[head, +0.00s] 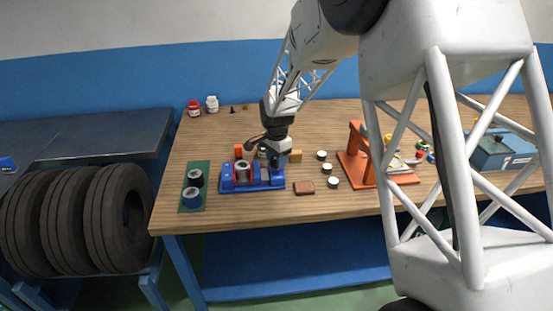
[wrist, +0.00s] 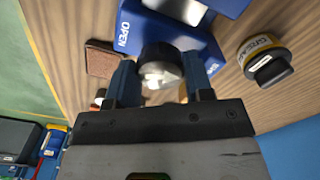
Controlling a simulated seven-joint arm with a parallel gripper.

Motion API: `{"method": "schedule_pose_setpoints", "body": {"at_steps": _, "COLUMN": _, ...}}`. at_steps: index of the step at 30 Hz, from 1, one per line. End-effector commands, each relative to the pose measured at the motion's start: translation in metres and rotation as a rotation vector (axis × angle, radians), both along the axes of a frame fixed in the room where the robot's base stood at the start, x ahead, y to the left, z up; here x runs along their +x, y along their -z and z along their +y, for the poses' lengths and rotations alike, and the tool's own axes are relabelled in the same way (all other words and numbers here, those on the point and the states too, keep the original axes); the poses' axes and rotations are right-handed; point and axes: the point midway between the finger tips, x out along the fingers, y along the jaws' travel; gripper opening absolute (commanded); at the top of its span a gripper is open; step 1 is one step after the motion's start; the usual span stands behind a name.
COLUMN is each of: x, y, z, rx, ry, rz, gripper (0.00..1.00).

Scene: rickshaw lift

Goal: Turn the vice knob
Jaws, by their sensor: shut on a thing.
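The blue vice (head: 237,187) sits on the wooden table, left of the middle in the head view. In the wrist view its blue body (wrist: 150,30) shows white lettering that reads "OPEN". The dark round vice knob (wrist: 160,62) with a shiny face lies between the two blue fingers of my gripper (wrist: 160,82), which is shut on it. In the head view my gripper (head: 277,159) reaches down at the right end of the vice, and the knob is hidden there.
A green mat (head: 190,206) with dark cylinders lies left of the vice. A brown block (head: 304,188) and several small round tins (head: 333,183) lie to its right. An orange press (head: 356,165) stands further right, near a teal toolbox (head: 500,152). Tyres (head: 115,215) stand at the left.

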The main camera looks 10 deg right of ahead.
Motion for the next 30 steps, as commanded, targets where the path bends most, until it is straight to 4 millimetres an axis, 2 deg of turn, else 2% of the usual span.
{"method": "schedule_pose_setpoints", "body": {"at_steps": 6, "x": -0.0003, "y": -0.0005, "z": 0.0003, "rx": 0.0, "ry": 0.17, "rz": 0.0, "gripper": 0.24}}
{"method": "schedule_pose_setpoints", "body": {"at_steps": 13, "x": -0.0001, "y": -0.0007, "z": 0.0005, "rx": 0.0, "ry": 0.281, "rz": 0.0, "gripper": 0.24}}
{"method": "schedule_pose_setpoints", "body": {"at_steps": 30, "x": 0.0001, "y": -0.0009, "z": 0.0006, "rx": 0.0, "ry": 0.322, "rz": -0.001, "gripper": 0.24}}
